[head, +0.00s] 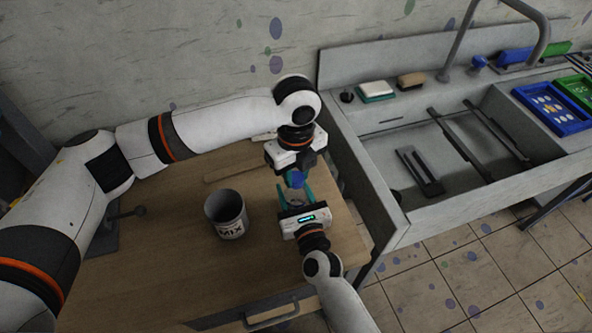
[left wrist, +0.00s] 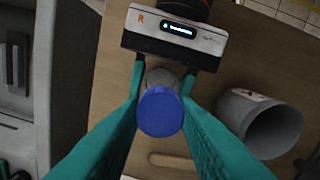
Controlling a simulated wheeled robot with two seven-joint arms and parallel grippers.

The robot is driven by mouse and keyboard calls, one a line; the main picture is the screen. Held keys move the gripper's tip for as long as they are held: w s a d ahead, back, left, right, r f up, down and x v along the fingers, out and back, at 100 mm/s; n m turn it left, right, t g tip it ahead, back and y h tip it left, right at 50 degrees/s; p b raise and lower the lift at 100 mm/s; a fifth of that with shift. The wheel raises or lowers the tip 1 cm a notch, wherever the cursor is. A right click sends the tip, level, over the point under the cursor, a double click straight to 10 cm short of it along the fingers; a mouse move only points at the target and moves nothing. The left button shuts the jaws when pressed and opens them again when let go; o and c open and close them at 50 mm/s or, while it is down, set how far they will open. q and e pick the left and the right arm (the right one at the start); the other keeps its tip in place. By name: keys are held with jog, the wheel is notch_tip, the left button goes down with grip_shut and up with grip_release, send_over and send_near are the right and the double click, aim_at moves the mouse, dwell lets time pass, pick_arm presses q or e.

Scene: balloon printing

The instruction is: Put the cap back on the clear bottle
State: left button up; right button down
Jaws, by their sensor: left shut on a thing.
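The blue cap (head: 296,180) is between the teal fingertips of my left gripper (head: 291,181), which is shut on it. In the left wrist view the cap (left wrist: 160,112) covers the mouth end of the clear bottle (left wrist: 161,78). I cannot tell whether the cap touches the bottle or is just above it. My right gripper (head: 295,198) comes from below in the head view, with its teal fingers on both sides of the bottle and shut on it. Most of the bottle is hidden by the fingers and the cap.
A grey MIX cup (head: 229,232) stands on the wooden table (head: 160,265), left of the grippers. A sink unit (head: 375,215) with a raised side wall is close on the right.

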pick_arm(q)
jog(key=o, duration=1.1)
jog(key=shift+o, duration=0.2)
notch_tip(320, 180, up, 12)
pick_arm(e)
jog(key=c, duration=0.6)
grip_release()
